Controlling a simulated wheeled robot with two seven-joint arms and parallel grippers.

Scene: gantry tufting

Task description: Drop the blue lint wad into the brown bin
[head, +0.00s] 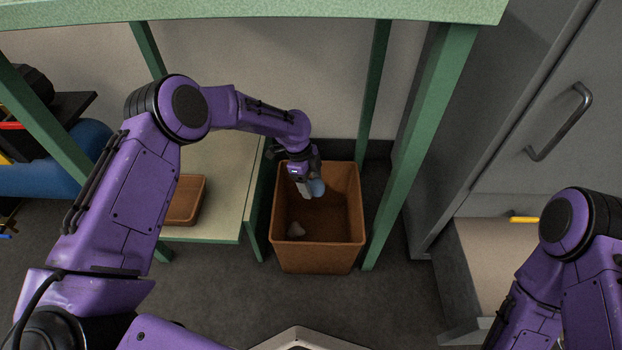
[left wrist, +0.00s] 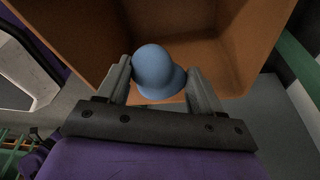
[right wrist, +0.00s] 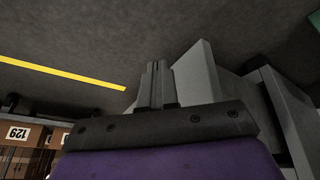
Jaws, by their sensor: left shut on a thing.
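The brown bin (head: 318,258) stands on the floor between the green legs, open side up. My left gripper (head: 307,191) is over the bin's mouth, pointing down, and is shut on the blue lint wad (head: 317,188). In the left wrist view the rounded blue wad (left wrist: 154,66) sits between the two fingers of the left gripper (left wrist: 160,80), with the bin's inner walls (left wrist: 237,40) beyond it. My right gripper (right wrist: 157,82) shows in the right wrist view with its fingers together and nothing between them.
A green leg (head: 420,140) and a grey cabinet (head: 510,120) stand to the right. A green top edge (head: 250,12) spans above.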

